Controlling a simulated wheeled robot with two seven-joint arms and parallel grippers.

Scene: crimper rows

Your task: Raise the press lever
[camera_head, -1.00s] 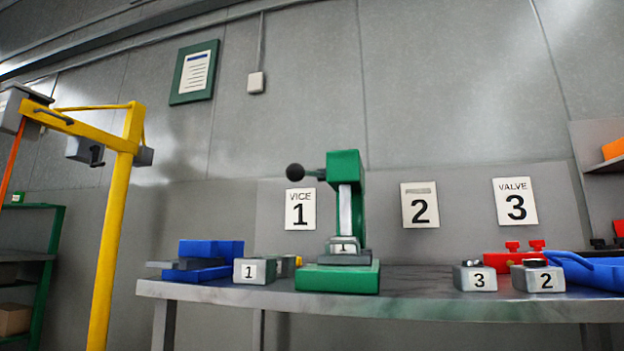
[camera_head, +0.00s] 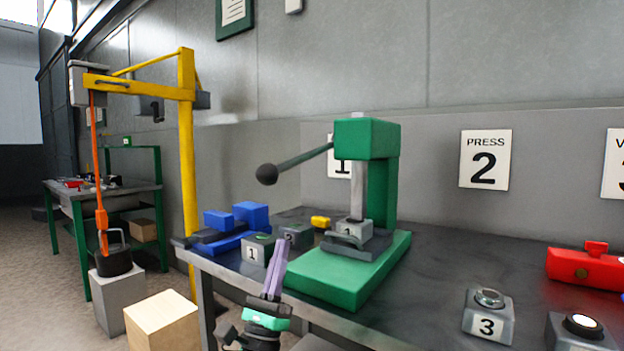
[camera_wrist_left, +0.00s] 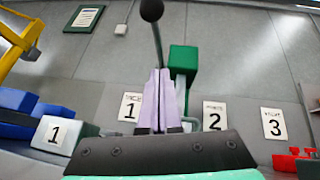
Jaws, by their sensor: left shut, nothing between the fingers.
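In the left wrist view the knob (camera_wrist_left: 152,10) is at the top edge and the lever (camera_wrist_left: 158,42) runs down behind the fingertips. My left gripper (camera_head: 279,248) is shut and empty, lilac fingers pointing up, below the knob and apart from it. My right gripper is not in view.
Left of the press are a blue vice (camera_head: 238,220) and a control box marked 1 (camera_head: 257,249). A box marked 3 (camera_head: 488,317) and a red valve (camera_head: 588,268) are at right. A yellow crane (camera_head: 187,130) stands left of the bench (camera_head: 440,260).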

